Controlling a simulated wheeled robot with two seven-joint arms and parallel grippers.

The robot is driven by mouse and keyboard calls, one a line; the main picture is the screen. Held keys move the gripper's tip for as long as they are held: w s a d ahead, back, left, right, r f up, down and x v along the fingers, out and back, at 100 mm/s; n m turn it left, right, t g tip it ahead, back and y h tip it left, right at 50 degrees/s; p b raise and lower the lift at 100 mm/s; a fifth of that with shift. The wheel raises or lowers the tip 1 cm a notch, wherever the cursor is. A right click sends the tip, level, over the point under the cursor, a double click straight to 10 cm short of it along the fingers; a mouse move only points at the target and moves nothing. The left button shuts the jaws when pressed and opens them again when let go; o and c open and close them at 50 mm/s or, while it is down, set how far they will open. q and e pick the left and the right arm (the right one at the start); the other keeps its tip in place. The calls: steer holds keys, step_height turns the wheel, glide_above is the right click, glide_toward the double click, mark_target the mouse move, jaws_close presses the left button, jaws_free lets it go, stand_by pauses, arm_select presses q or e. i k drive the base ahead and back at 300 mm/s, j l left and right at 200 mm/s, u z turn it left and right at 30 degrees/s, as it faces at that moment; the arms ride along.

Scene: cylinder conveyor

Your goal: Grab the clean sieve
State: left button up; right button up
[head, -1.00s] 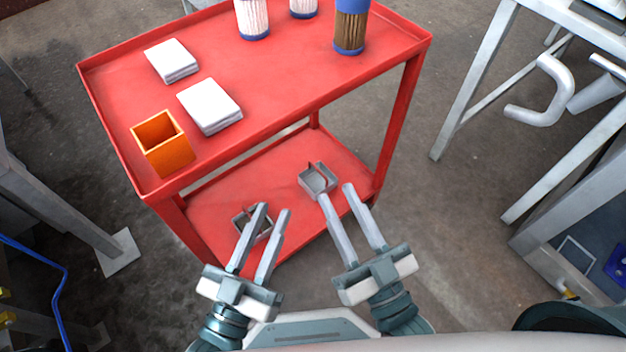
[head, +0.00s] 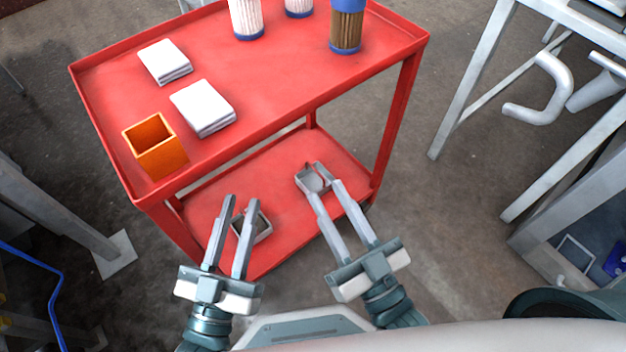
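A white pleated cylinder with a blue band at its base (head: 246,18), which looks like a clean sieve, stands at the back of the red cart's top shelf (head: 282,70). A second white cylinder (head: 299,6) stands to its right, cut off by the frame's top edge. A brown, dirty-looking cylinder with blue bands (head: 347,26) stands further right. My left gripper (head: 239,199) is open and empty, low in front of the cart. My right gripper (head: 322,188) is open and empty to its right. Both are well apart from the cylinders.
An orange open box (head: 155,148) and two white stacks (head: 165,62) (head: 203,108) sit on the top shelf's left side. The lower shelf (head: 283,205) holds two small grey metal trays (head: 262,228) (head: 304,183). A grey table frame (head: 470,85) stands to the right.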

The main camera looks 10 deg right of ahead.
mark_target(315, 177)
steer(key=l+u, duration=0.3)
steer(key=k+l+u, duration=0.1)
steer(key=l+u, duration=0.25)
steer(key=l, duration=0.15)
steer(key=k+l+u, duration=0.1)
steer(key=l+u, duration=0.2)
steer(key=l, duration=0.15)
